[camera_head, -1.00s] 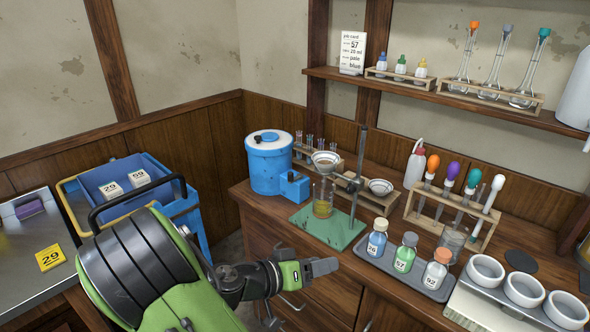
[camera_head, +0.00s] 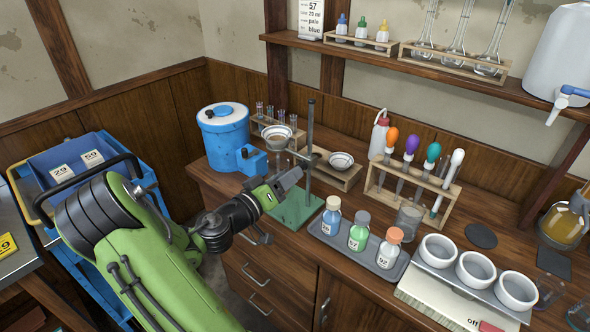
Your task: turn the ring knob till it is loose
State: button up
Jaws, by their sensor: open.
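The ring stand has a green base (camera_head: 298,212) and a dark upright rod (camera_head: 310,130) on the wooden bench. A ring on the rod carries a pale funnel (camera_head: 278,137). The ring's knob is too small to tell apart near the rod. My gripper (camera_head: 291,178) is open and empty. In the picture it lies just below the funnel and left of the rod; whether it touches the stand I cannot tell.
A blue tub (camera_head: 224,140) stands left of the stand. A wooden rack with a bowl (camera_head: 341,160) is behind it on the right. A grey tray of bottles (camera_head: 390,267) and a dropper rack (camera_head: 414,197) stand to the right. A shelf (camera_head: 400,72) runs above.

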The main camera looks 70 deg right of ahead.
jog(key=x, duration=0.3)
jog(key=shift+s+d, duration=0.15)
jog(key=shift+d, duration=0.2)
grip_shut()
